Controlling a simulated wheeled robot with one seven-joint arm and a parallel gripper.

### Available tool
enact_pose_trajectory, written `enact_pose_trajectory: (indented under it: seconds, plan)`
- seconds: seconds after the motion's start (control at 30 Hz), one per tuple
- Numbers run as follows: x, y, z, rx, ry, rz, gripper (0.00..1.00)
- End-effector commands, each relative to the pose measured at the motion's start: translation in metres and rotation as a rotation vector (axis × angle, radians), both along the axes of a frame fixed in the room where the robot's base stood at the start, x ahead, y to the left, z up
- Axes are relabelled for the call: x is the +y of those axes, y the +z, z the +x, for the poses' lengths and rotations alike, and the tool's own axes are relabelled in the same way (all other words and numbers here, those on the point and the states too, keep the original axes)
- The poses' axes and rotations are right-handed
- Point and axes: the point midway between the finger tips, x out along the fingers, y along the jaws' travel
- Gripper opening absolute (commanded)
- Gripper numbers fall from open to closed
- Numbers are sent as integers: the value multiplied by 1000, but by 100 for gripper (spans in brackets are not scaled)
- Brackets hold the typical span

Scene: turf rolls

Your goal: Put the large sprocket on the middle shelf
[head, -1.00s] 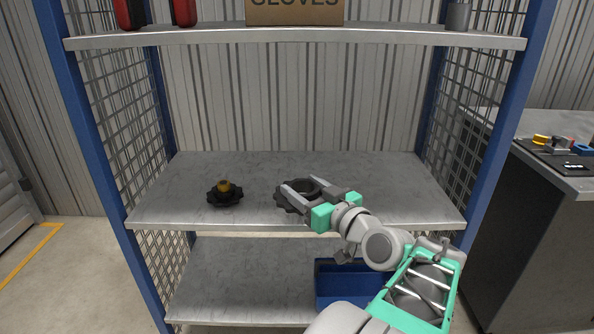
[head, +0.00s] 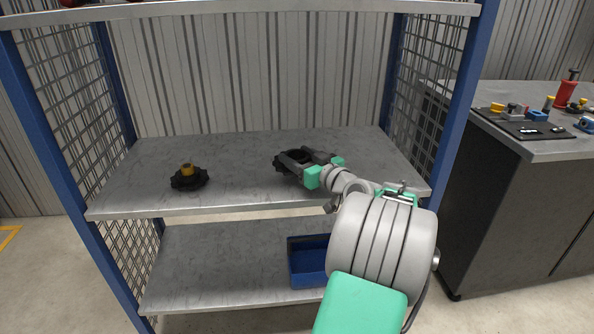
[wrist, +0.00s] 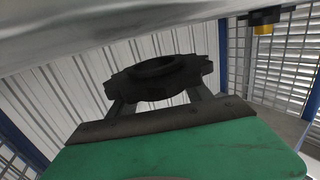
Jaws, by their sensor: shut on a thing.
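The large sprocket (head: 280,164) is a dark toothed ring with a wide centre opening. My gripper (head: 299,160) is shut on it, over the right half of the middle shelf (head: 240,185). In the wrist view, the sprocket (wrist: 160,78) is held flat between the two fingers. There the shelf fills the top edge of the picture, and a gap with wall behind shows between it and the sprocket. Whether the sprocket touches the shelf cannot be told from the head view. Part of its right side is hidden by the fingers.
A smaller dark sprocket with a yellow hub (head: 188,178) sits on the middle shelf's left. A blue bin (head: 306,268) stands on the lower shelf (head: 215,275). Blue posts and mesh sides bound the rack. A workbench (head: 540,150) with small parts stands at right.

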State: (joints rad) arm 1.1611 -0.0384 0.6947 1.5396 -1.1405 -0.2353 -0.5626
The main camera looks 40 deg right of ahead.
Motion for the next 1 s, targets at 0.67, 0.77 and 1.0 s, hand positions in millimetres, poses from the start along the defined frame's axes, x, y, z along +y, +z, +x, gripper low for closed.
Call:
enact_pose_trajectory:
  seconds: [0.67,0.77,1.0]
  plan:
    - [-1,-36,1,1,0,1,65]
    - [-1,-36,1,1,0,1,73]
    - [-1,-36,1,1,0,1,80]
